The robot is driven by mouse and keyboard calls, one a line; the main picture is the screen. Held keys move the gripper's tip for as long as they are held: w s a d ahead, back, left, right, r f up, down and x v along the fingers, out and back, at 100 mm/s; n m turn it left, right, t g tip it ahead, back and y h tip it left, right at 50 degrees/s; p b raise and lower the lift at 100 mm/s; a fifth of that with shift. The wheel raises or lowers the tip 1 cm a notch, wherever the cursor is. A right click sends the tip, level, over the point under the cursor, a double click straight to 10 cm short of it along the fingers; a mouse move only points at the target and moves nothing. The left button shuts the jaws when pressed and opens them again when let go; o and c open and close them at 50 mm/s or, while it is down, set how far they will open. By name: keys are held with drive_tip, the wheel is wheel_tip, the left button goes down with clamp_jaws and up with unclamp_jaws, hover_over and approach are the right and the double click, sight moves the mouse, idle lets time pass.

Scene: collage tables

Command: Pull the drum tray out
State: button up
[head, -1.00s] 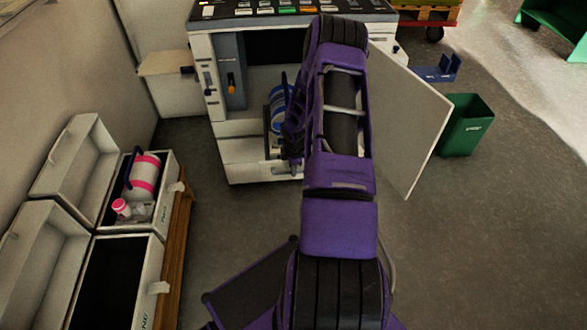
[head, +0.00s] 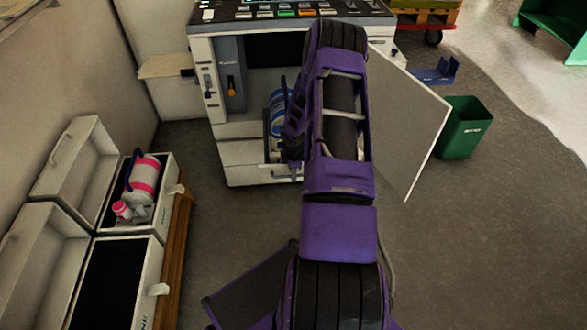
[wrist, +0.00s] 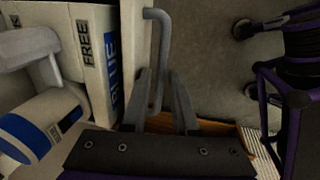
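The drum tray (head: 273,155) is low in the opening of the white machine (head: 240,152), partly hidden by my arm. A white drum with blue bands (head: 277,112) stands on it, and the drum also shows at the left of the wrist view (wrist: 38,128). A white panel lettered FREE and BLUE (wrist: 88,45) is beside it. A grey bent handle (wrist: 160,45) runs down the middle of the wrist view. My gripper (wrist: 160,75) has its fingers apart, one on each side of the handle. I cannot tell whether they touch it.
The machine's door (head: 410,125) stands open on the right, close to my arm. A green bin (head: 464,130) is beyond it. Open cases (head: 125,240) rest on a wooden bench (head: 178,240) at left; one holds a pink-banded drum (head: 146,178). Floor before the machine is clear.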

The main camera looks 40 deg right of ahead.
wheel_tip(320, 180, up, 17)
drive_tip(key=s+a+p, duration=0.1)
drive_tip(key=s+p, duration=0.1)
drive_tip(key=p, duration=0.1)
drive_tip(key=shift+s+a, duration=0.3)
drive_tip(key=shift+s, duration=0.05)
